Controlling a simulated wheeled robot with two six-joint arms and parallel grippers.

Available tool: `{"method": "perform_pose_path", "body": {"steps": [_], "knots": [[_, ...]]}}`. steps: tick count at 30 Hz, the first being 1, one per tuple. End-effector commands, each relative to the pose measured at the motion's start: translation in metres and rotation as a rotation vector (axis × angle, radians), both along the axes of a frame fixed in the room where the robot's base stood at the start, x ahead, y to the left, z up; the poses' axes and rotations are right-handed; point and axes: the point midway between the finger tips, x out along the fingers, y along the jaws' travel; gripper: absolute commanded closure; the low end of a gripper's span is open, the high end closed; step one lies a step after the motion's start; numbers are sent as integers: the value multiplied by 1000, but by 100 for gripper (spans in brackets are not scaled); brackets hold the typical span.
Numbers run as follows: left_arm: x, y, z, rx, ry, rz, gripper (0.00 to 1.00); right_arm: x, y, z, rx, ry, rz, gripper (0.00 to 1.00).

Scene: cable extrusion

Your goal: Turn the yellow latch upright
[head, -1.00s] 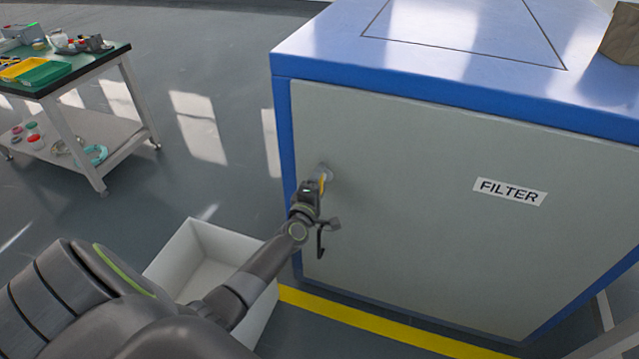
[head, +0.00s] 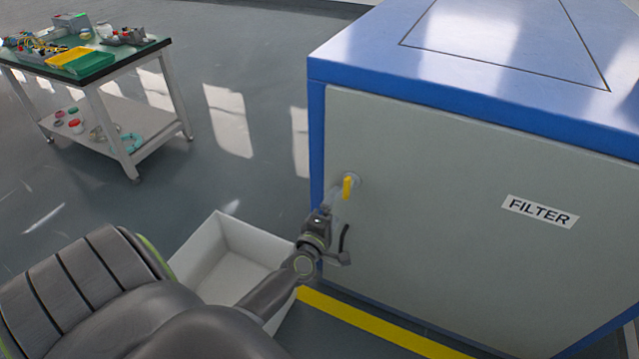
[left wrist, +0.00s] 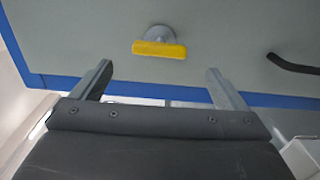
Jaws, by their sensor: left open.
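The yellow latch (head: 348,187) sits on a round grey mount near the left edge of the grey cabinet door (head: 430,210). It stands upright in the head view. In the left wrist view the latch (left wrist: 160,49) lies across the picture, ahead of and between the fingertips. My left gripper (left wrist: 158,72) is open and empty, with a finger on either side of the latch's line but short of it. In the head view the gripper (head: 327,203) is just below and left of the latch, apart from it. My right gripper is not in view.
A black handle (head: 344,238) is on the door below the latch; it also shows in the left wrist view (left wrist: 292,64). An open white bin (head: 232,255) stands on the floor beside the cabinet. A table (head: 120,64) with trays and parts is far left.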

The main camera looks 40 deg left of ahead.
Motion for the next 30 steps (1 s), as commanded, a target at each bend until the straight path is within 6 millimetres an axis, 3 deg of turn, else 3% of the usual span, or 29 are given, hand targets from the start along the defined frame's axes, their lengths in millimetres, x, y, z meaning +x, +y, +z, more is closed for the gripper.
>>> {"method": "perform_pose_path", "body": {"steps": [6, 12, 18, 30], "knots": [[-46, -11, -2, -2, 1, 1, 5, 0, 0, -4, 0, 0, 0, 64], [-73, -18, -2, -3, 0, -1, 5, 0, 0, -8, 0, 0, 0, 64], [-82, -20, 0, -1, 0, -1, 5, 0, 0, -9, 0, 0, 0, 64], [-82, -20, 0, -1, 0, -1, 5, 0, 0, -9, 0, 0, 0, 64]]}}
